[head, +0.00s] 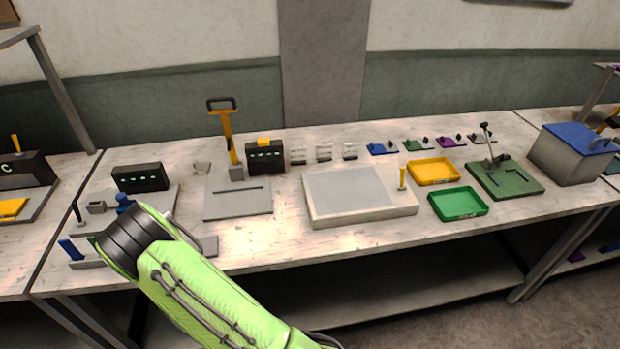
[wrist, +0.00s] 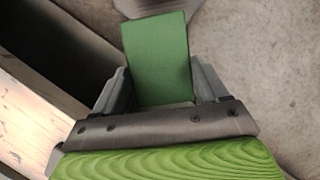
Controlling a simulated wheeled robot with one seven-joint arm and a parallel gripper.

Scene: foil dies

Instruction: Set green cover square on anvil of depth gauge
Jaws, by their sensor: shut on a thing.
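The green cover (wrist: 156,58), a flat rectangular plate, is held in my gripper (wrist: 160,84) in the wrist view. A grey finger stands on each side of its lower part, and its far end sticks out beyond them. Bare floor lies behind it, so it is off the bench top. In the head view my gripper and the cover cannot be made out. I cannot tell for sure which device is the depth gauge; a green plate with a black post and arm (head: 505,178) stands at the right, and a black display box (head: 140,178) at the left.
The bench holds a large grey slab (head: 350,190), a yellow tray (head: 433,171), a green tray (head: 458,203), a yellow-handled press (head: 228,140), a second display box (head: 265,157) and a blue-topped grey box (head: 572,152). The bench edge (wrist: 30,120) shows left in the wrist view.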

